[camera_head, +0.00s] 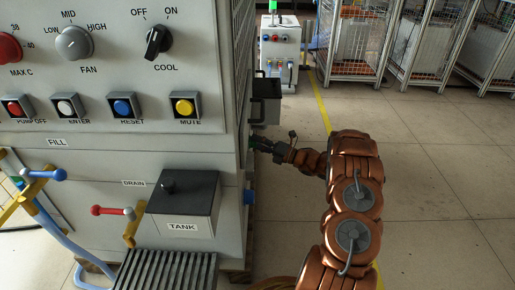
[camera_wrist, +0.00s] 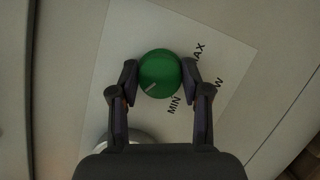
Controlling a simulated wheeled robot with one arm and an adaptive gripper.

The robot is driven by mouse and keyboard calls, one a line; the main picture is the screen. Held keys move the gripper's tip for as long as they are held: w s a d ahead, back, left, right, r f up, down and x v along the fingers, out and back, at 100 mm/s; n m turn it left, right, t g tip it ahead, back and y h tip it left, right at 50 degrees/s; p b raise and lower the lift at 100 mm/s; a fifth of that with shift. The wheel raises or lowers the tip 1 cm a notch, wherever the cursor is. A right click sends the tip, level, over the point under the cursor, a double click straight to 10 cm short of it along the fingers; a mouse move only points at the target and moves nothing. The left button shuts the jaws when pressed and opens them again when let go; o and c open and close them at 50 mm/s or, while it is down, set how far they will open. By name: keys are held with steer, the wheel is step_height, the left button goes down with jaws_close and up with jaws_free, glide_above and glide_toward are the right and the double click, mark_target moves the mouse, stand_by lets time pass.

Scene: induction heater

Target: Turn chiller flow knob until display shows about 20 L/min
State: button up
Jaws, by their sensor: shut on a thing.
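The green round flow knob (camera_wrist: 160,73) sits on a pale label plate (camera_wrist: 206,42) in the wrist view. The plate reads MIN and MAX, plus a word partly hidden that ends in W. A short pale mark on the knob lies toward its lower edge. My gripper (camera_wrist: 159,78) is shut on the knob, one finger on each side. In the head view my gripper (camera_head: 262,143) reaches the right side of the chiller cabinet (camera_head: 100,155), where the knob is mostly hidden. No flow display or reading shows in either view.
The cabinet front has a fan knob (camera_head: 74,43), a black COOL switch (camera_head: 158,41), several push buttons and a TANK box (camera_head: 183,205). A dark box (camera_head: 266,100) juts out just above my gripper. The floor (camera_head: 440,190) to the right is open; wire cages (camera_head: 355,45) stand behind.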

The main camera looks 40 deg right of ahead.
steer(key=shift+a+f+n+y+b, duration=0.15)
steer(key=shift+n+y+b, duration=0.4)
steer(key=shift+n, duration=0.65)
steer(key=o, duration=1.1)
steer(key=shift+o, duration=0.2)
steer(key=v, duration=1.2)
